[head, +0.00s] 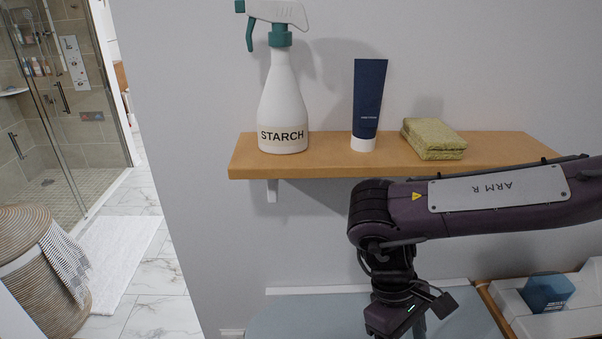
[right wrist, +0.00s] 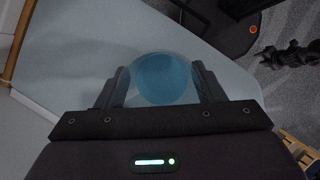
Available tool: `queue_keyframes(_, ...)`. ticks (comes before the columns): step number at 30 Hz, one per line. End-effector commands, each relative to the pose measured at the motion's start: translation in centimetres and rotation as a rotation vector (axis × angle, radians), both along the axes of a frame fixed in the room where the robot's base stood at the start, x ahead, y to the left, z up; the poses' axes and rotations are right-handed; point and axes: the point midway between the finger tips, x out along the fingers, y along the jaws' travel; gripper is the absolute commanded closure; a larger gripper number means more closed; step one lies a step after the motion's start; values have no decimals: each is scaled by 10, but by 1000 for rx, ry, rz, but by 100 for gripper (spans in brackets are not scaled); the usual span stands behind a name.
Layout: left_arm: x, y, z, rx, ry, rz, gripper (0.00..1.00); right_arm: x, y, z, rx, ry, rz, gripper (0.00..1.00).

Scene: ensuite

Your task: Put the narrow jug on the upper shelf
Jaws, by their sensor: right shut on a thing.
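My right gripper (right wrist: 160,88) is shut on a clear round vessel with blue inside, which I take to be the narrow jug (right wrist: 165,78). The right wrist view looks down on it between the two fingers. In the head view my right gripper (head: 412,312) points down at the lower middle, below and in front of the shelf, and the jug is almost wholly hidden. My left gripper is out of view.
On the shelf stand a starch spray bottle (head: 283,105), a dark blue tube (head: 369,100) and a yellow sponge (head: 433,138). Bare board shows between bottle and tube and right of the sponge. A grey-blue surface (head: 310,318) lies below. A blue item (head: 546,291) sits in a white tray.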

Motion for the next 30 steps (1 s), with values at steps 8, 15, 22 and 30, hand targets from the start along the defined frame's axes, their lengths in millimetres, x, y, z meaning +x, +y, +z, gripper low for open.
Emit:
queue_keyframes(8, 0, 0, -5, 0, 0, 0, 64, -2, -16, -16, 4, 1, -532, 69)
queue_keyframes(15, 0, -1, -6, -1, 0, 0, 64, -2, -20, -19, 1, -2, -667, 69)
queue_keyframes(22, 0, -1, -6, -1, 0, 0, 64, -2, -20, -19, 0, -4, -671, 69)
queue_keyframes(30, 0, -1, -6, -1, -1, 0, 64, -1, -20, -19, 0, -4, -669, 69)
